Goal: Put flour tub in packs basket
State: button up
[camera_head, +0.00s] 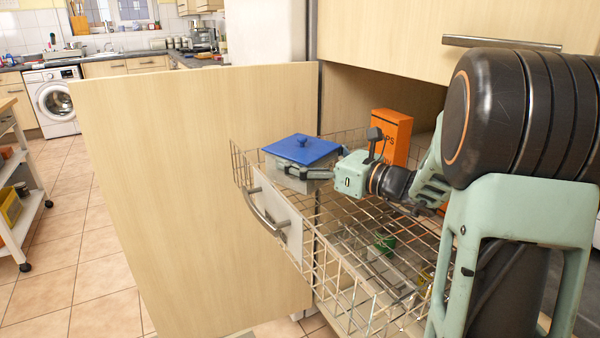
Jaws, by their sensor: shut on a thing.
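My gripper (305,174) reaches in from the right and is shut on the tub's near side, below the lid. Whether the tub's base touches the basket's floor is hidden by the gripper and the wires. An orange box (391,135) with dark lettering stands behind my gripper in the basket.
A small green item (385,244) lies low under the wires. The basket's front has a white panel with a curved handle (266,214). A large wooden door panel (190,190) stands close on the left. A cabinet front (480,25) hangs above right. The basket's near end looks mostly empty.

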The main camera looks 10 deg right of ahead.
jog(key=shift+w+f, duration=0.25)
jog(key=shift+f, duration=0.05)
jog(key=shift+w+f+b, duration=0.1)
jog(key=shift+f+b, duration=0.55)
jog(key=shift+f, duration=0.9)
jog(key=shift+f, duration=0.1)
jog(key=o, duration=1.9)
jog(key=shift+f, duration=0.1)
